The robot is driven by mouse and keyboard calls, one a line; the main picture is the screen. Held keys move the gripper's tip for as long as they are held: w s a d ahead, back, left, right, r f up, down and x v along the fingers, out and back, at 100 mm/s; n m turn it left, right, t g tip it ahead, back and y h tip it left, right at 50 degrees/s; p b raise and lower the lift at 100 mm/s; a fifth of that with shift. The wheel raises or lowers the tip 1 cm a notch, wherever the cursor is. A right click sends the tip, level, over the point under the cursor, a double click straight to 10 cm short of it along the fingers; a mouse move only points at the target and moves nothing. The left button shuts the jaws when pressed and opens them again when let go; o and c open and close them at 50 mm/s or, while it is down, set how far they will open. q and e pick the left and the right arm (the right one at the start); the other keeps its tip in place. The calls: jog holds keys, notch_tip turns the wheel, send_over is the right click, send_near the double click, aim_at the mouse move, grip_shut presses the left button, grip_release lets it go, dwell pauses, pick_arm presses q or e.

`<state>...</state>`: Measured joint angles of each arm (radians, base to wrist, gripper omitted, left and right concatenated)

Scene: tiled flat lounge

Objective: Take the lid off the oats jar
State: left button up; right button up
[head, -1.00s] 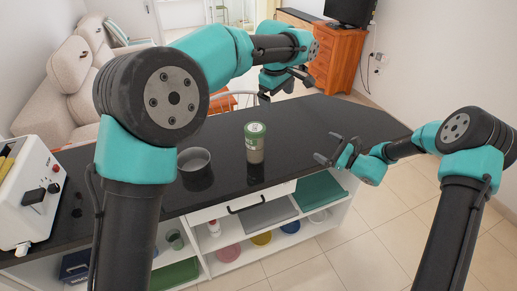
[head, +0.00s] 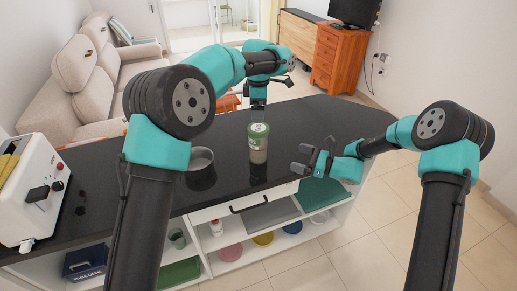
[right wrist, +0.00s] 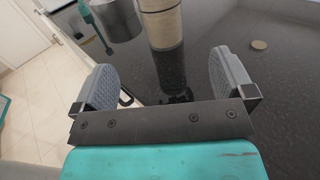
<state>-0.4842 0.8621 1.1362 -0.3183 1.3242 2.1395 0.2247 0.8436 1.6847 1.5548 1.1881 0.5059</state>
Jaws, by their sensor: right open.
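A dark metal pot (head: 201,170) stands left of the jar. A white toaster (head: 32,190) is at the counter's left end.

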send_near(258, 145)
jog(key=w+a+f, duration=0.1)
jog(key=w+a, duration=0.1)
jog(key=a, duration=0.1)
jog(key=w+a+f, duration=0.1)
jog(key=w+a, duration=0.2)
jog(key=w+a+f, duration=0.1)
jog(key=w+a, duration=0.1)
jog(key=a, duration=0.1)
jog(key=shift+w+f, duration=0.15)
jog(key=shift+w, duration=0.25)
jog(key=shift+c, duration=0.3)
